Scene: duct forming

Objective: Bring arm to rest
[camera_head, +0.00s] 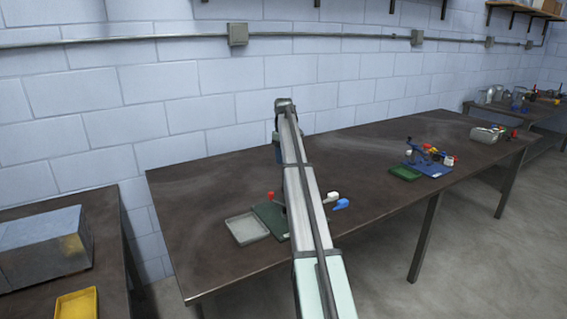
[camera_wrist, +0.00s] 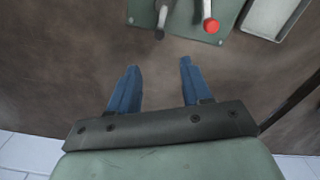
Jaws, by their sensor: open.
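My gripper (camera_wrist: 160,64) shows in the wrist view with its two blue fingers spread apart and nothing between them. It hangs over bare brown tabletop (camera_wrist: 60,60). In the head view my arm stretches out over the workbench (camera_head: 380,145), and the gripper itself is mostly hidden by the arm. A green base plate (camera_wrist: 140,12) with levers lies beyond the fingertips in the wrist view, apart from them. One lever has a red ball knob (camera_wrist: 211,26). In the head view this green plate (camera_head: 271,222) is partly covered by my arm.
A shallow grey tray (camera_head: 247,228) sits beside the green plate. Farther right are a green tray (camera_head: 405,173) and a blue fixture (camera_head: 430,162). A metal box (camera_head: 45,250) and a yellow tray (camera_head: 77,304) are on the left bench. A block wall stands behind.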

